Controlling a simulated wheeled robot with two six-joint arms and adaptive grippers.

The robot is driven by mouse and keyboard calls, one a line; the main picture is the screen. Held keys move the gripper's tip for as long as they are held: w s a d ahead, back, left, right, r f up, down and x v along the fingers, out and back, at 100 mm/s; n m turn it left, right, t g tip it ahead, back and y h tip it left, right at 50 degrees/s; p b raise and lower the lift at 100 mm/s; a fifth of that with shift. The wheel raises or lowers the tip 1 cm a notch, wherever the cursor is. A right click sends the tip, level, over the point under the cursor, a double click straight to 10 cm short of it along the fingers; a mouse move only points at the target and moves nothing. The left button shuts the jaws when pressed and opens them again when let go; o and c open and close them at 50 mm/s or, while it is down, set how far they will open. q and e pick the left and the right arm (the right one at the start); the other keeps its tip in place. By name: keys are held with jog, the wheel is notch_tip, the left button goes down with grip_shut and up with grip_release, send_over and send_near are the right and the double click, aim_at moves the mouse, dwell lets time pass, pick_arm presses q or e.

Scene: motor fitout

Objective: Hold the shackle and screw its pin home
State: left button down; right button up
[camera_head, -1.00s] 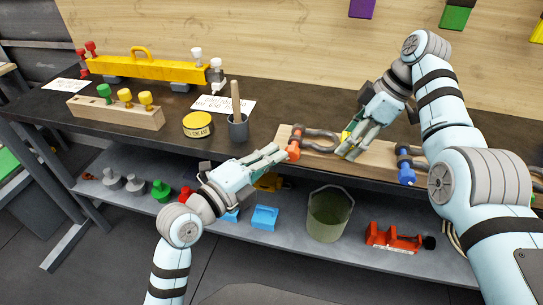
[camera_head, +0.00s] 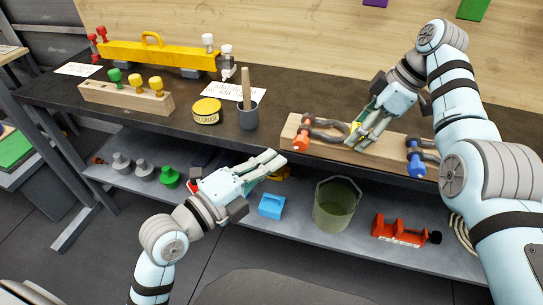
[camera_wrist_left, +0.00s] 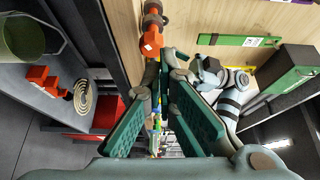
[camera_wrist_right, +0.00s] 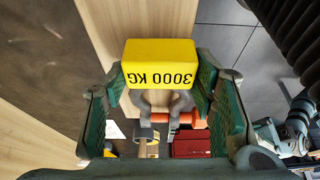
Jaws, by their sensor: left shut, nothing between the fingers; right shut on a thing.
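A grey bow shackle (camera_head: 328,129) with an orange pin (camera_head: 301,140) lies at the left end of a wooden board (camera_head: 340,152). My right gripper (camera_head: 368,132) is shut on the shackle's yellow block (camera_wrist_right: 160,66), marked 3000 KG, at the bow end. The orange pin (camera_wrist_right: 182,119) shows beyond this block in the right wrist view. My left gripper (camera_head: 277,160) is shut and empty, short of the pin's orange head and apart from it. In the left wrist view the orange head (camera_wrist_left: 150,42) is just beyond the fingertips. How deep the pin sits cannot be told.
A second shackle with a blue pin (camera_head: 416,164) is at the board's right end. A grease tin (camera_head: 207,111) and a grey cup (camera_head: 247,116) with a wooden handle stand left of the board. Below, the shelf holds a green bucket (camera_head: 336,207) and a red tool (camera_head: 400,231).

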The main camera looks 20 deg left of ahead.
pick_arm(q)
notch_tip(320, 180, down, 3)
jog(key=s, duration=0.1)
send_near(305, 131)
jog(key=w+f, duration=0.2)
jog(key=w, duration=0.1)
jog(key=shift+d+f, duration=0.15)
jog(key=shift+d, duration=0.1)
jog(key=shift+d+r, duration=0.2)
jog(key=shift+d, duration=0.15)
dwell(0.6)
jog(key=shift+a+r, duration=0.1)
jog(key=shift+r, duration=0.2)
jog(key=shift+r, duration=0.75)
